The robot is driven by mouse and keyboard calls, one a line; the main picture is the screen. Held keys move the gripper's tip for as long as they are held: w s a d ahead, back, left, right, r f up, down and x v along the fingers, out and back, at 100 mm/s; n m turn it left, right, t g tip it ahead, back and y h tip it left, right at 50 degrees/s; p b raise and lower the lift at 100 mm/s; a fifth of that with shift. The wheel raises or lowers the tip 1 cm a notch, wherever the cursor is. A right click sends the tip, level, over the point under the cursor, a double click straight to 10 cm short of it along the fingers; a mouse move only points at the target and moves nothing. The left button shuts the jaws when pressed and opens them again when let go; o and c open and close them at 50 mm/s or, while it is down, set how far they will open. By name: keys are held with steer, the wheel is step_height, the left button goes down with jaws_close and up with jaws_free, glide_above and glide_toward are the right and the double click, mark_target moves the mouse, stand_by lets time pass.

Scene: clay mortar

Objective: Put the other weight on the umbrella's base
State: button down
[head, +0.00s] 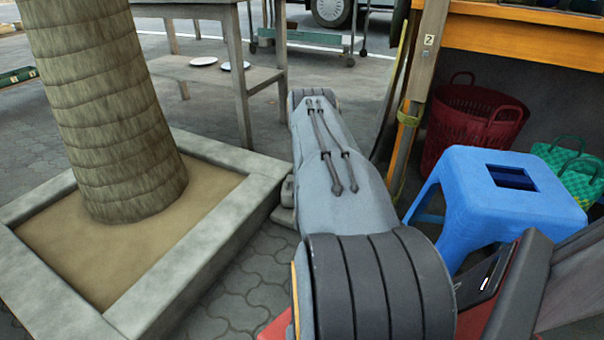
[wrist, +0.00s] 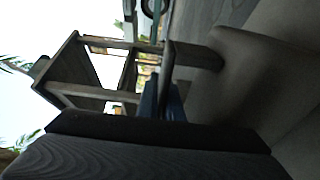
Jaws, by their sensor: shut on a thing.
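In the wrist view my gripper (wrist: 166,84) shows as dark fingers near the middle, with its dark body along the bottom. It is shut on a narrow part of a smooth grey-brown object (wrist: 262,85), which I take to be the weight; it fills the right side. In the head view my arm reaches away from me and hides my gripper and what it holds. A small grey piece (head: 285,208) shows at the arm's left side by the planter, mostly hidden; I cannot tell whether it is a weight or part of the umbrella's base. No umbrella pole is clearly visible.
A palm trunk stands in a stone-edged planter (head: 215,215) at left. A blue stool (head: 500,190), a red basket (head: 470,120) and a green bag (head: 580,175) crowd the right beside a wooden stall. A wooden table with a bench (head: 215,75) stands behind.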

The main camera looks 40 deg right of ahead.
steer(key=shift+w+d+r, duration=0.1)
steer(key=shift+r, duration=0.1)
steer(key=c, duration=2.3)
jaws_free()
steer(key=shift+f, duration=0.3)
steer(key=o, duration=0.4)
steer(key=shift+r, duration=0.1)
steer(key=shift+s+a, duration=0.3)
steer(key=p+v, duration=0.5)
steer(key=v, duration=0.6)
steer(key=shift+s+a+p, duration=0.2)
steer(key=shift+p, duration=0.2)
